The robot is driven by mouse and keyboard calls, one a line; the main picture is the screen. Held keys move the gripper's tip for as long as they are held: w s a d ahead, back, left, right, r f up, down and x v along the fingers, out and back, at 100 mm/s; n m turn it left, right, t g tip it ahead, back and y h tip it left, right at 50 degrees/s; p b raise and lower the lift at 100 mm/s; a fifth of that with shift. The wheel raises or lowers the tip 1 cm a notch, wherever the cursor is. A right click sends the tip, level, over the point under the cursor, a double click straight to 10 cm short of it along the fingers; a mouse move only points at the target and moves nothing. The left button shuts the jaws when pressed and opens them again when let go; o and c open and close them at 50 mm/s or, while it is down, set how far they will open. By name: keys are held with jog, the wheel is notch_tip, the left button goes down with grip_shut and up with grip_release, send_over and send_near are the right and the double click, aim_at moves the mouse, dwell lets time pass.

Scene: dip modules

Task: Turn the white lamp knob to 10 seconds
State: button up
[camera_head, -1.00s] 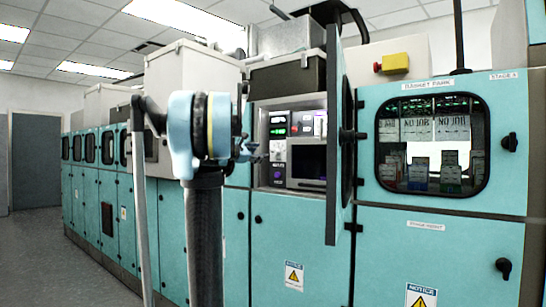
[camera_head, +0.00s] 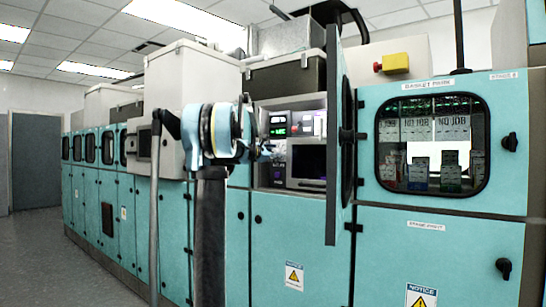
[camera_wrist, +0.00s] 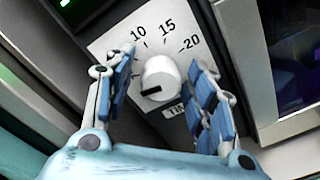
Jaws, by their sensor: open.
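The white knob (camera_wrist: 160,78) sits on a pale dial plate (camera_wrist: 117,38) marked 10, 15 and 20 in the wrist view. A black pointer mark on the knob faces lower left in the picture, away from the 10. My gripper (camera_wrist: 160,66) is open, with one blue-padded finger on the left of the knob and one on the right. Gaps show between the fingers and the knob. The left finger covers part of the scale below 10. In the head view my gripper (camera_head: 262,151) is small in front of the control recess, and my arm hides the knob.
A dark screen (camera_head: 307,161) is in the recess, and its light frame (camera_wrist: 236,62) rises right of the dial in the wrist view. An open teal door (camera_head: 335,150) stands out right of the recess. A green-lit display (camera_wrist: 68,6) is at upper left in the wrist view.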

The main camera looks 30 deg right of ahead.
jog(key=c, duration=1.1)
jog(key=shift+m, duration=0.4)
jog(key=m, duration=0.7)
jog(key=shift+m, duration=0.3)
jog(key=m, duration=0.3)
jog(key=shift+m, duration=2.2)
